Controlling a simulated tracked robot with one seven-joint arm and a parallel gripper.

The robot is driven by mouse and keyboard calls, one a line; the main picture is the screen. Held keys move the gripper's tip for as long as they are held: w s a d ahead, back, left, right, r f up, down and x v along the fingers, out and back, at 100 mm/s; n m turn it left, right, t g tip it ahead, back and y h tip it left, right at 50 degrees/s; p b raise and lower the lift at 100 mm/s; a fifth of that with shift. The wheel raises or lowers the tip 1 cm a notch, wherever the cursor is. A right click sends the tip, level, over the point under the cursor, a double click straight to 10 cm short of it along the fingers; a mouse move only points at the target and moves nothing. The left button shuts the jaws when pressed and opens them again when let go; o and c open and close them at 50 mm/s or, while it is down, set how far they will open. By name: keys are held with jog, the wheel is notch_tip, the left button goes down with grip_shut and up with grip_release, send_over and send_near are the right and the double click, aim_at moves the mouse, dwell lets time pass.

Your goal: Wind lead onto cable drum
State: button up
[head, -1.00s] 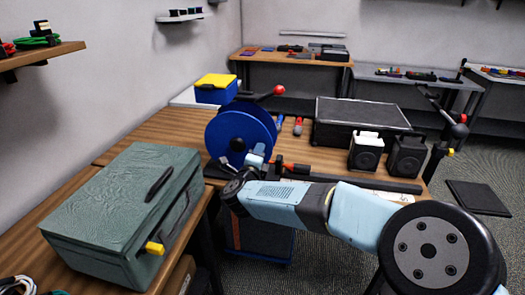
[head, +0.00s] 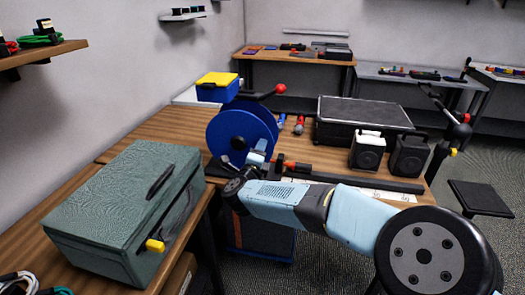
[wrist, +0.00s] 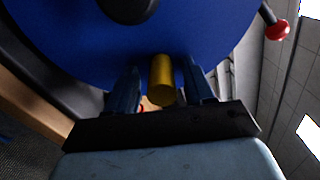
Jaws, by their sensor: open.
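The blue cable drum (head: 232,133) stands upright on the wooden bench in the head view. Its black crank arm ends in a red knob (head: 281,88). In the wrist view the drum's blue disc (wrist: 210,35) fills the upper part, with a dark hub at the top. My gripper (wrist: 161,85) is open, its two dark blue fingers pointing at the lower part of the disc. A yellow cylinder (wrist: 161,80) shows between the fingers, with a gap on both sides. I cannot tell whether it is part of the lead. No lead is clearly visible on the drum.
A grey-green case (head: 125,210) stands at left front. A blue box with a yellow lid (head: 216,88) is behind the drum. A black case (head: 360,117) and two small speakers (head: 388,153) are to its right. A long black bar (head: 370,181) lies along the bench front.

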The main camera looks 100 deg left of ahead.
jog(key=s+d, duration=0.2)
jog(key=d, duration=1.1)
jog(key=shift+d, duration=0.35)
